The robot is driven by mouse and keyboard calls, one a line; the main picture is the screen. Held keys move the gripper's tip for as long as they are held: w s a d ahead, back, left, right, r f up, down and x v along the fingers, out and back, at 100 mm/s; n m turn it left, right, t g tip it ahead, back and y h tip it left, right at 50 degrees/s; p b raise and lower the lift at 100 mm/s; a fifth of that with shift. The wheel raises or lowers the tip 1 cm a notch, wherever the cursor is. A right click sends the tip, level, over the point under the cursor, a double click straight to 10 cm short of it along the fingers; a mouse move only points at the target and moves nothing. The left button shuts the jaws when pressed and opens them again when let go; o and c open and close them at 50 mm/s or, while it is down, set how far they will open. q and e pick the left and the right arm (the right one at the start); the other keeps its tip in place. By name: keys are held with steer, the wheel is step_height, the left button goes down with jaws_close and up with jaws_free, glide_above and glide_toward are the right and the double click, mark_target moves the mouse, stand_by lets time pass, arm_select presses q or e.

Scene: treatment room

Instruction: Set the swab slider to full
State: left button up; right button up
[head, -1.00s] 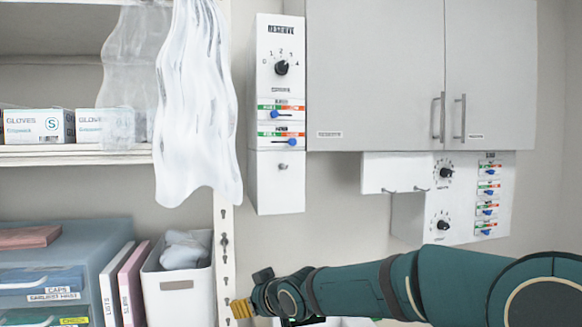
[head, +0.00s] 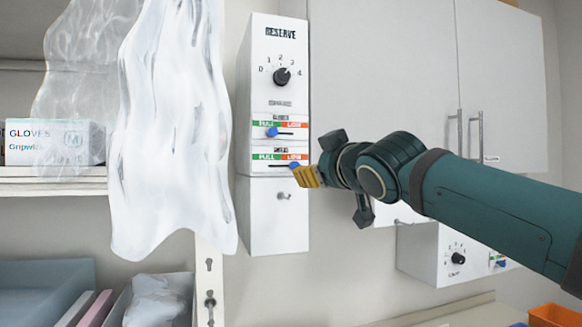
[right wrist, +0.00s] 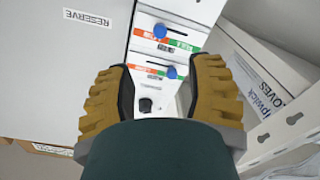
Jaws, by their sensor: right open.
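The white reserve panel (head: 258,90) has a dial and two sliders, each marked green FULL at left and red LOW at right. The lower slider, with a blurred label that seems to be the swab one, has its blue knob (head: 294,166) at the LOW side. The upper, glove slider's blue knob (head: 272,132) is on the FULL side. My right gripper (head: 308,176) is open beside the lower knob; contact cannot be told. In the right wrist view, turned upside down, the lower slider's knob (right wrist: 160,30) shows beyond the open fingers (right wrist: 162,92). My left gripper is out of view.
Translucent sheets (head: 175,130) hang left of the panel, before a shelf with a glove box (head: 50,143). A grey cabinet (head: 385,80) adjoins the panel at right. Another control box (head: 425,253) sits lower right, above an orange bin (head: 554,316).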

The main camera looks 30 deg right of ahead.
mark_target(296, 165)
steer(key=w+p, duration=0.1)
steer(key=w, duration=0.3)
steer(key=w+d, duration=0.1)
steer(key=w, duration=0.3)
steer(key=w+d+p, duration=0.1)
steer(key=w, duration=0.3)
steer(key=shift+w+d+p, duration=0.2)
steer(key=shift+p, duration=0.15)
steer(key=shift+c, duration=0.3)
jaws_close()
